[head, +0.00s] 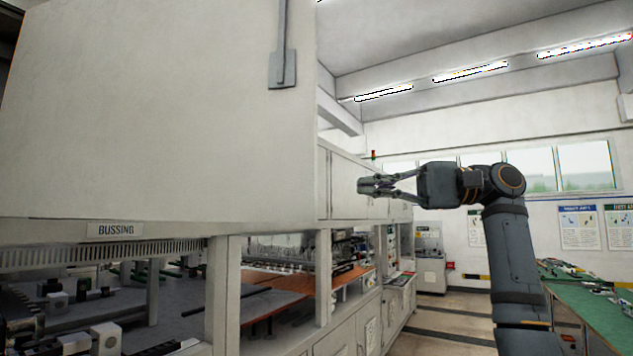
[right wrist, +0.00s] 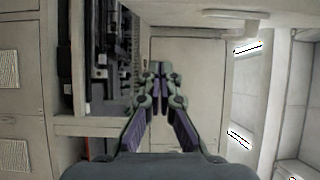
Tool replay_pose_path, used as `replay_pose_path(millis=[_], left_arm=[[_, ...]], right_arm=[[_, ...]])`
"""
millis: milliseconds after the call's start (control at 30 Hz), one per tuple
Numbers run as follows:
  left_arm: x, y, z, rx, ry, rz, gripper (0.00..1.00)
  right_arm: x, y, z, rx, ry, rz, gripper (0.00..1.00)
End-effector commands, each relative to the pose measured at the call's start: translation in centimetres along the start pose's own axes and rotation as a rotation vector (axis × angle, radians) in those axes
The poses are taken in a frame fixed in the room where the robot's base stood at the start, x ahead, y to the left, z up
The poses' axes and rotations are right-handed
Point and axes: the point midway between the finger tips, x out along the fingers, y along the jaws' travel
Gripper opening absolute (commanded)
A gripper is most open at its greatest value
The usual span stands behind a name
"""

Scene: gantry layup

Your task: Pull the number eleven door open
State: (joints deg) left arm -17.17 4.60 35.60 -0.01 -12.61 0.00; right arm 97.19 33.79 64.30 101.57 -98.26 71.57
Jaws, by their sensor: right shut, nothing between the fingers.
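My right gripper (head: 366,186) is raised in front of the machine row, its fingers pointing left and shut with nothing between them. In the right wrist view, the closed fingertips (right wrist: 160,70) are in front of a pale flat panel (right wrist: 205,75). In the head view, pale upper cabinet doors (head: 350,187) lie behind the gripper. I cannot read a number eleven on any door, so I cannot tell which one it is. I cannot tell whether the fingertips touch a door. My left gripper is not in view.
A large pale machine panel (head: 160,110) labelled BUSSING (head: 116,230) fills the left, with an open bay below. Lower cabinet doors (head: 340,338) stand under an orange-brown shelf (head: 345,278). A green-topped table (head: 598,300) is at right. The aisle floor (head: 445,320) between is clear.

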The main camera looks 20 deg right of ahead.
Motion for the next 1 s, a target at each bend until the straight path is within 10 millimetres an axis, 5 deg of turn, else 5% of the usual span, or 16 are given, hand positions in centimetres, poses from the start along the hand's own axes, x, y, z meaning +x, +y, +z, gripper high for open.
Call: replay_pose_path(millis=[400, 633, 1000], left_arm=[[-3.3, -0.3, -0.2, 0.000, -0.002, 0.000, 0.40], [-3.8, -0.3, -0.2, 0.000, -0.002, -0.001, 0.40], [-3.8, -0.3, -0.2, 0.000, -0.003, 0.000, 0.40]], right_arm=[[9.0, -0.4, 0.0, 0.001, -0.004, 0.000, 0.00], [9.4, -0.1, 3.1, -0.001, 0.002, 0.001, 0.00], [9.6, 0.0, 3.8, 0.001, 0.001, -0.001, 0.00]])
